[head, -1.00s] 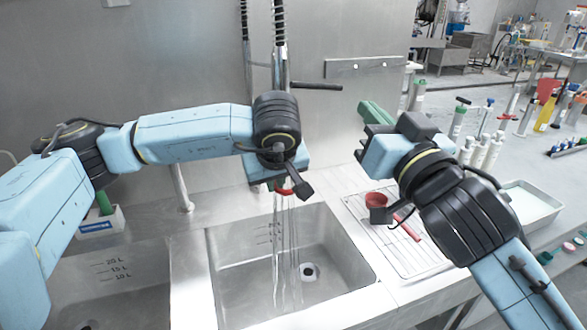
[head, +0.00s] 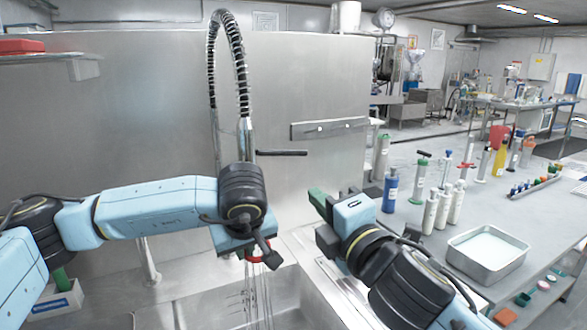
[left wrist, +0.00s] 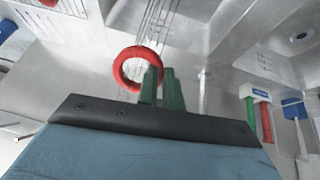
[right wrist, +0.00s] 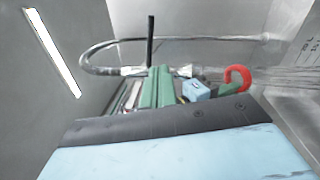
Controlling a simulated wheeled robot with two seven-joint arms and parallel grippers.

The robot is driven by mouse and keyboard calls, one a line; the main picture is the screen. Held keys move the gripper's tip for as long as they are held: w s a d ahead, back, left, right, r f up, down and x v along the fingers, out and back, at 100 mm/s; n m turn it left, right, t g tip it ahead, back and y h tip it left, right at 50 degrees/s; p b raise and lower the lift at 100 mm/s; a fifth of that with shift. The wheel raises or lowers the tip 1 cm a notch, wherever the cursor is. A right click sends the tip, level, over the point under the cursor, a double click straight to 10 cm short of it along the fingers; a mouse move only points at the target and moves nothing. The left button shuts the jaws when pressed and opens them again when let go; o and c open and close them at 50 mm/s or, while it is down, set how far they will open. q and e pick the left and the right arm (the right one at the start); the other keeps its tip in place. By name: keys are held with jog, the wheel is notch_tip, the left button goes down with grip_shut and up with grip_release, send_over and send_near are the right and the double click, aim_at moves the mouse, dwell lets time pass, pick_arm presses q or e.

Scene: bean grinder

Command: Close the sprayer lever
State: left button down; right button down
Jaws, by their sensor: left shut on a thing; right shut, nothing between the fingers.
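The sprayer's spring hose (head: 240,75) arches over the sink in the head view. A black bar-like lever (head: 282,153) sticks out to the right of its pipe; it also shows upright in the right wrist view (right wrist: 150,38). Thin water streams (left wrist: 165,25) run below the sprayer's red ring (left wrist: 130,68). My left gripper (left wrist: 162,88) is shut on the sprayer by the red ring; the gripped part is mostly hidden. My right gripper (head: 318,200) is shut and empty, below and right of the black lever, apart from it.
The sink (head: 205,300) lies below the hose, with a steel wall (head: 130,110) behind. On the right, a counter holds a shallow tray (head: 488,255), white bottles (head: 442,208) and a blue bottle (head: 390,190).

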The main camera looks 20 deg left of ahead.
aim_at(290, 153)
jog(key=w+a+r+n, duration=0.1)
jog(key=w+a+n, duration=0.7)
jog(key=n, duration=0.6)
jog(key=shift+w+a+r, duration=0.15)
jog(key=shift+a+r, duration=0.05)
jog(key=shift+r, duration=0.05)
dwell(0.4)
jog(key=shift+r, duration=0.1)
jog(key=shift+w+d+r+n+g, duration=0.1)
jog(key=shift+w+r+n+g, duration=0.05)
jog(key=shift+r+n, duration=0.4)
jog(key=shift+w+r+n+g, duration=0.1)
jog(key=shift+r+n+g, duration=0.05)
jog(key=shift+r+n, duration=0.4)
